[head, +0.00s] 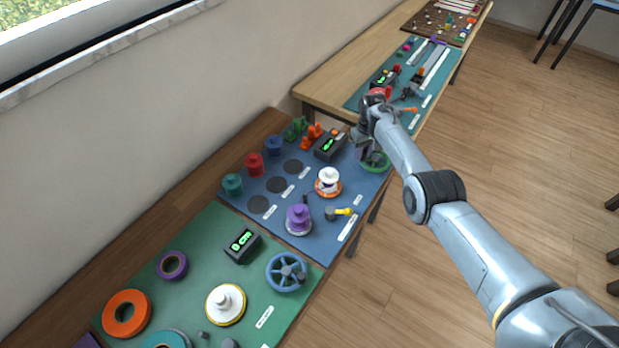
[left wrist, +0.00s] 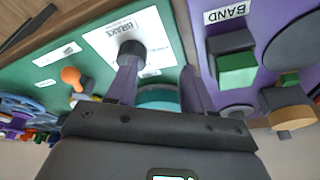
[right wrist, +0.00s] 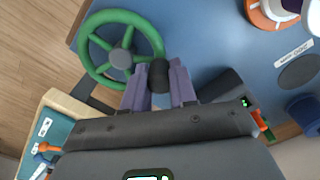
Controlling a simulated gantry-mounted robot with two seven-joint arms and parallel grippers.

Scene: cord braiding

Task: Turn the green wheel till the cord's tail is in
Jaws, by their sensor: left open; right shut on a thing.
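The green wheel (head: 375,162) stands at the right edge of the blue mat in the head view, partly hidden by my right gripper (head: 366,146). In the right wrist view the green wheel (right wrist: 151,34) shows its spokes and grey hub. There my right gripper (right wrist: 160,92) is shut on a dark knob (right wrist: 158,76) at the wheel's rim. My left gripper (left wrist: 160,88) is open, its fingers apart over a green panel with a dark brake knob (left wrist: 131,49) and a teal round thing (left wrist: 158,97). It is out of the head view. I cannot make out the cord or its tail.
On the blue mat (head: 275,212) stand a white spool on an orange base (head: 328,178), a purple spool (head: 298,216), a yellow-tipped lever (head: 343,211) and a display box (head: 330,146). The green mat holds a blue wheel (head: 273,275) and rings. Open floor lies right.

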